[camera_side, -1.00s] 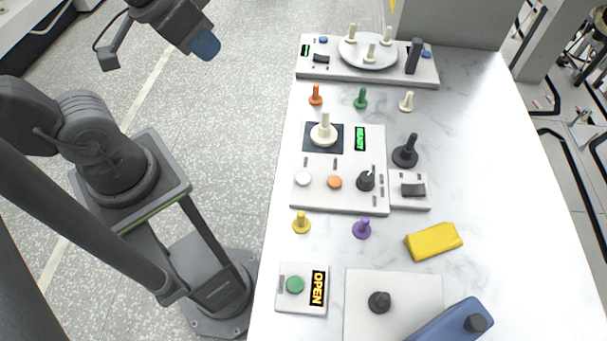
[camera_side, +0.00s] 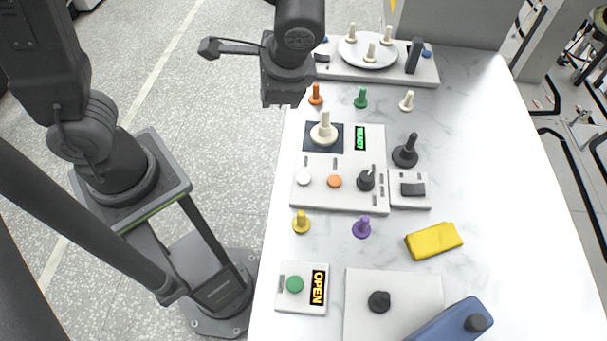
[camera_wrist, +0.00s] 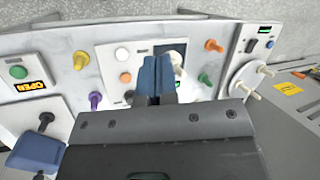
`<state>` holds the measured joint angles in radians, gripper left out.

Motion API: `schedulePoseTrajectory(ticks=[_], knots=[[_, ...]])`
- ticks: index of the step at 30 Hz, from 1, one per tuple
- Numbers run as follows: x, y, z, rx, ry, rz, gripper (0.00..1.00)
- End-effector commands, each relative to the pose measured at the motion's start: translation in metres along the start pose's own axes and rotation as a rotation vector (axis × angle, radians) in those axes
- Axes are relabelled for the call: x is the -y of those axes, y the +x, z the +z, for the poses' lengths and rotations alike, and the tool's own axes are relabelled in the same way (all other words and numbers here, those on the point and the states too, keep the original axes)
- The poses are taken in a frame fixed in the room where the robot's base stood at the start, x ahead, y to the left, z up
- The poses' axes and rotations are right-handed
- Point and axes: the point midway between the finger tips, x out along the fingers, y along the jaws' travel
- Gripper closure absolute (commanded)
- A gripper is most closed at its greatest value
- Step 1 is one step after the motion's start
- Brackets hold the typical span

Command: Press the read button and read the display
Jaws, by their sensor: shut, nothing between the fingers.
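The middle panel (camera_side: 340,200) has a white button (camera_side: 303,179), an orange button (camera_side: 335,181), a black knob (camera_side: 366,180) and a small display (camera_side: 360,138) with green text that looks like READY. A cream bobbin (camera_side: 323,133) stands on its dark square pad. Button labels are too small to read. My gripper (camera_wrist: 157,75) shows shut and empty in the wrist view, its blue fingers covering part of the middle panel. The white button (camera_wrist: 122,53) and orange button (camera_wrist: 126,77) lie left of the fingers there. In the side view my wrist hangs left of the panel's far end.
A near panel has a green button (camera_side: 295,284) and an OPEN display (camera_side: 318,287). Yellow (camera_side: 301,223), purple (camera_side: 362,228), orange (camera_side: 316,94) and green (camera_side: 361,98) pegs stand around. A yellow block (camera_side: 433,241) lies right. The far panel carries a turntable (camera_side: 352,56).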

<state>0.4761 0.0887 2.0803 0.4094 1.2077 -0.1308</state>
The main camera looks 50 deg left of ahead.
Motion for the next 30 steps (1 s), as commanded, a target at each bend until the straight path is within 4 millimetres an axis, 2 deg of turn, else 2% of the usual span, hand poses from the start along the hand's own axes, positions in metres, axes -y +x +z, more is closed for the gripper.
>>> schedulePoseTrajectory(ticks=[6, 13, 30], knots=[[-0.034, 0.025, -0.033, 0.125, 0.174, -0.163, 1.0], [-0.058, 0.042, -0.051, 0.189, 0.274, -0.283, 1.0], [-0.063, 0.048, -0.055, 0.203, 0.295, -0.313, 1.0]])
